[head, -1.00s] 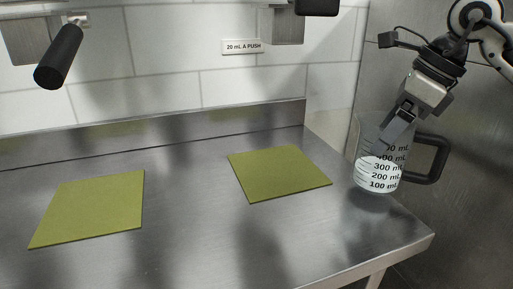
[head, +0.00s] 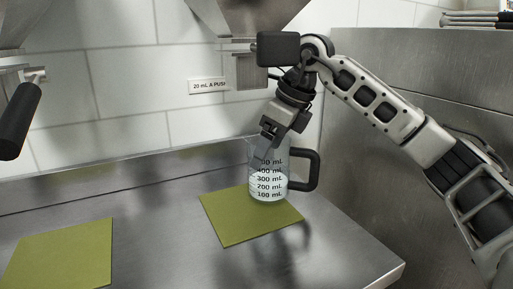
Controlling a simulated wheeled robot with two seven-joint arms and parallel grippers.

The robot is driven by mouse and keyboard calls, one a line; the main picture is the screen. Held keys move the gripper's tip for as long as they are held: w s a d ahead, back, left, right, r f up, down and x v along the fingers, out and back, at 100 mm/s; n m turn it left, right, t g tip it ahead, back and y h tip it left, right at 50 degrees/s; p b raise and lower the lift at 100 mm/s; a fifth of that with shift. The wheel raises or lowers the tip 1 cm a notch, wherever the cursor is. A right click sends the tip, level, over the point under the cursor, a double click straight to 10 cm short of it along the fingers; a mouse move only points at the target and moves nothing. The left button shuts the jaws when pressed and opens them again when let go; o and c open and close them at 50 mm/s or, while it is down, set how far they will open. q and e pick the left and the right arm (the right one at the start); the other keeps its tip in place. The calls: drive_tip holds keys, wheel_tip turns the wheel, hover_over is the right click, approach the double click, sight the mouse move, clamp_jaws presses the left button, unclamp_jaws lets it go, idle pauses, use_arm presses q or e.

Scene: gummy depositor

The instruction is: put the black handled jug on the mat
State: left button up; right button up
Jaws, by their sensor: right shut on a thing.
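The clear jug (head: 268,184) with a black handle (head: 312,172) and black mL markings holds some pale liquid. It is upright over the back right part of the right green mat (head: 228,222); I cannot tell whether its base touches the mat. My right gripper (head: 264,152) comes down from above and is shut on the jug at its upper rim. A second green mat (head: 62,258) lies at the lower left with nothing on it. My left gripper is not in view.
A steel depositor hopper (head: 245,18) hangs on the wall above the jug, with a label "20 mL A PUSH" (head: 208,86) beside it. A black lever handle (head: 18,120) sticks out at the left. The steel table (head: 165,225) is clear between the mats.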

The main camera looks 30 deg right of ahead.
sight(315, 160)
drive_tip(key=shift+w+a+r, duration=0.1)
drive_tip(key=shift+w+a, duration=0.8)
drive_tip(key=shift+w, duration=0.25)
drive_tip(key=shift+w+f, duration=0.1)
drive_tip(key=shift+f, duration=0.65)
drive_tip(key=shift+f, duration=0.15)
drive_tip(key=o, duration=1.3)
drive_tip(key=shift+f, duration=0.1)
drive_tip(key=shift+d+r, duration=0.1)
drive_tip(key=shift+r, duration=0.4)
drive_tip(key=s+d, duration=0.2)
drive_tip(key=s, duration=0.1)
drive_tip(key=s+d+r+b, duration=0.1)
drive_tip(key=s+d, duration=0.2)
drive_tip(key=s, duration=0.1)
drive_tip(key=s+d+r, duration=0.1)
drive_tip(key=s+d, duration=0.1)
drive_tip(key=s, duration=0.1)
drive_tip(key=shift+s+d, duration=0.3)
drive_tip(key=shift+s, duration=0.1)
